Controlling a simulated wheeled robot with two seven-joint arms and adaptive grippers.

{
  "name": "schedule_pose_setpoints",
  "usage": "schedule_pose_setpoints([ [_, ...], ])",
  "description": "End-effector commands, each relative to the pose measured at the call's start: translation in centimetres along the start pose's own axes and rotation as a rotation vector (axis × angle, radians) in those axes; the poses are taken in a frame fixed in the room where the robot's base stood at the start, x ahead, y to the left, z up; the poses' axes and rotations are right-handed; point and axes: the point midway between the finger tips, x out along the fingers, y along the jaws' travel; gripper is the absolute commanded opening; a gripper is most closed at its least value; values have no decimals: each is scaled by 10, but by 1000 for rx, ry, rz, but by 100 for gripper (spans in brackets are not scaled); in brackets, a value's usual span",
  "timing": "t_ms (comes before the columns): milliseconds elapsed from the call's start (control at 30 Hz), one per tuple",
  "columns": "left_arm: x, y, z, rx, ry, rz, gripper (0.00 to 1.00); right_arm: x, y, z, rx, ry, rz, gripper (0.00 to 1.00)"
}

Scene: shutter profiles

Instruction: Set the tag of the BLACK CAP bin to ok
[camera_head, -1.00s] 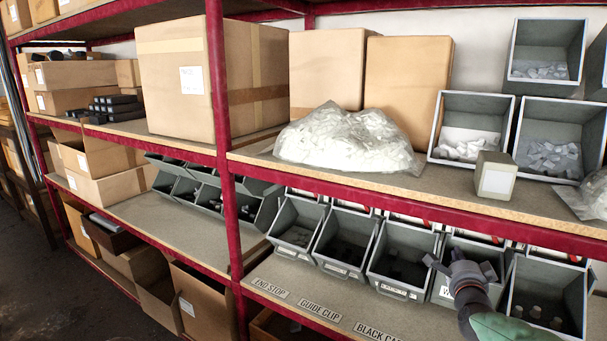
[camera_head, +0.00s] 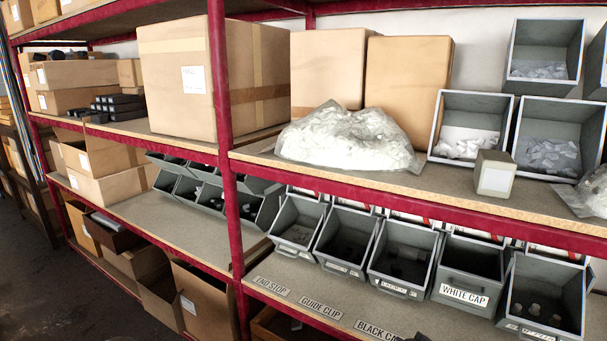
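The BLACK CAP shelf label (camera_head: 378,331) is on the shelf edge at the bottom, partly cut off. The grey bin above it, the BLACK CAP bin (camera_head: 385,277), holds dark pieces. Its front tag is too small to read. The bin to its right carries a large white WHITE CAP tag (camera_head: 464,295) on its front and looks dark inside. A small dark piece at the bottom edge, right of the BLACK CAP label, seems to be the tip of my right gripper (camera_head: 421,338); its fingers cannot be made out. My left gripper is out of view.
More grey bins stand in the row: END STOP bin (camera_head: 297,225), GUIDE CLIP bin (camera_head: 343,240) and a bin with dark-grey caps (camera_head: 545,290). The upper shelf (camera_head: 470,195) above them bears cartons, a clear bag and bins. A red upright (camera_head: 227,120) stands left of the row.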

Motion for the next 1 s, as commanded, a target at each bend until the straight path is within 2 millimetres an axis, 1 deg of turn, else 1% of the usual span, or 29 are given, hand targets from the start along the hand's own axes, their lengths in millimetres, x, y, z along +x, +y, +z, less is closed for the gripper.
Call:
schedule_pose_setpoints([
  [33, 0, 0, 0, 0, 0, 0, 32, 5, 23, 30, -46, -61, 43, 0],
  [67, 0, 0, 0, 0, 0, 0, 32, 6, 35, 46, -74, -96, 65, 0],
  [100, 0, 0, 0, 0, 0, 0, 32, 6, 51, 66, -113, -141, 92, 0],
  [167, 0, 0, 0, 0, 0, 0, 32, 5, 75, 97, -171, -214, 130, 0],
  [200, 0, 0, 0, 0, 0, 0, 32, 2, 92, 118, -209, -264, 154, 0],
  [267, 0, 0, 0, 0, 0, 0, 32, -5, 116, 148, -265, -340, 187, 0],
  [300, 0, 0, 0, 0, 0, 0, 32, -11, 132, 168, -303, -393, 206, 0],
  [367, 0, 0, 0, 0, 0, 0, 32, -23, 155, 198, -359, -476, 233, 0],
  [400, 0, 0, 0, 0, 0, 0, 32, -32, 171, 217, -395, -532, 248, 0],
  [467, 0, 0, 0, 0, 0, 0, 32, -48, 193, 244, -448, -616, 267, 0],
  [500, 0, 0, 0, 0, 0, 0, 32, -60, 207, 261, -482, -673, 278, 0],
  [600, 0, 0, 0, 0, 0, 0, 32, -89, 235, 295, -553, -799, 293, 0],
  [700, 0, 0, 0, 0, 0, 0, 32, -114, 255, 319, -605, -897, 298, 0],
  [800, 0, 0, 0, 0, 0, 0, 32, -131, 267, 333, -636, -958, 298, 0],
  [900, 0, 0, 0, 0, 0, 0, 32, -138, 271, 338, -650, -985, 297, 0],
  [1000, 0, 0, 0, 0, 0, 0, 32, -140, 272, 339, -653, -989, 297, 0],
])
